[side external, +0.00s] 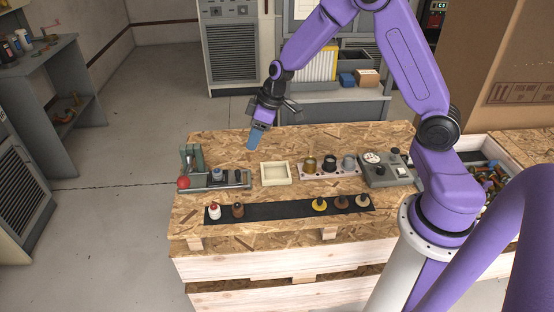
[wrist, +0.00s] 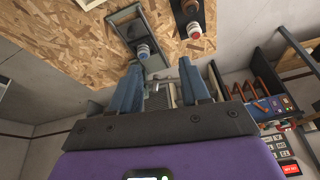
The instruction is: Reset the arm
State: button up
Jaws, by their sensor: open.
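My gripper (side external: 257,138) hangs above the back left part of the wooden bench top (side external: 300,142), clear of the objects there. In the wrist view its two blue fingers stand apart, with a gap between the tips (wrist: 160,72). The gripper is open and nothing shows between the fingers. My purple arm reaches up from its base at the right and bends over the bench. The tips look clear of the bench, but their exact height is hard to tell.
On the bench are a lever fixture with a red ball (side external: 184,182), a cream tray (side external: 276,164), a row of knobs on a plate (side external: 330,174), a grey meter box (side external: 385,170) and a black strip (side external: 280,210) with several pegs. A parts bin (side external: 490,180) stands right.

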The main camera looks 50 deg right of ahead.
jog(key=s+a+r+n+g, duration=0.15)
jog(key=s+a+r, duration=0.3)
jog(key=s, duration=0.45)
jog(key=s+a+r+n+g, duration=0.1)
jog(key=s+a+r+n, duration=0.15)
jog(key=s+a, duration=0.4)
jog(key=s+d+r+n+h, duration=0.1)
jog(key=s+d, duration=0.2)
jog(key=s, duration=0.5)
jog(key=s+d+r+h, duration=0.1)
jog(key=s+d+r, duration=0.1)
jog(key=s, duration=0.7)
jog(key=shift+s+d+r+n, duration=0.2)
jog(key=shift+d+n, duration=0.2)
jog(key=shift+d, duration=0.15)
